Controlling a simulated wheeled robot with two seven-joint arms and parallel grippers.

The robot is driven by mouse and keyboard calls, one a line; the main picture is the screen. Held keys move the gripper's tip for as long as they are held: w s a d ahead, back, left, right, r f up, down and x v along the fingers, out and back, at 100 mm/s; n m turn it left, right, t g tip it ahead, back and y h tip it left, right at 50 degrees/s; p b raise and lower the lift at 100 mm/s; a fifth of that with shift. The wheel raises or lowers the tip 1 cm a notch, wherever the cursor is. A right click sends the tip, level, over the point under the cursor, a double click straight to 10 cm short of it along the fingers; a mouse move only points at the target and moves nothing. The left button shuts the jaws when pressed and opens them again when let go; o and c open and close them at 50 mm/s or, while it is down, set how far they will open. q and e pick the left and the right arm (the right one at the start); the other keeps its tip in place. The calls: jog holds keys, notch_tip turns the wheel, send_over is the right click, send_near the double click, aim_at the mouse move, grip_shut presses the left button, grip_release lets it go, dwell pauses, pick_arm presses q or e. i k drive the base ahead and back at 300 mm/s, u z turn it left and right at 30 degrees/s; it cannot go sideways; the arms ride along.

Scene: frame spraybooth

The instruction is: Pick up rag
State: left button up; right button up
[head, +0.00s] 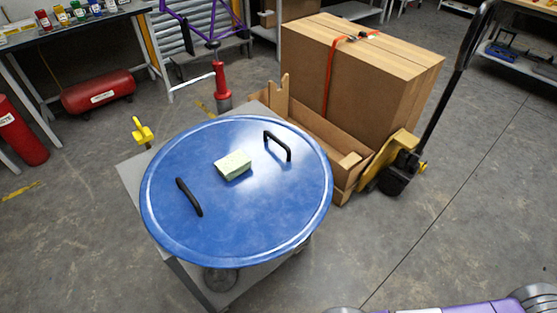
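A pale yellow-green folded block, which looks like the rag (233,165), lies near the middle of a large round blue lid (215,228). It sits between the lid's two black handles, touching neither. The near-left handle (188,196) and the far-right handle (277,145) stand up from the lid. Neither of my grippers is in the head view. A purple and silver part at the bottom right edge is cut off, and I cannot tell which part it is.
The lid rests above a grey stand (193,285). A yellow clamp-like piece (143,131) and a red-handled tool (221,82) stand at its far side. A pallet jack (395,165) with a strapped cardboard box (350,70) is behind right.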

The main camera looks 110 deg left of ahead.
aim_at(231, 166)
jog(key=z, duration=0.3)
jog(key=i, duration=0.85)
jog(key=u, duration=4.95)
jog(key=i, duration=0.5)
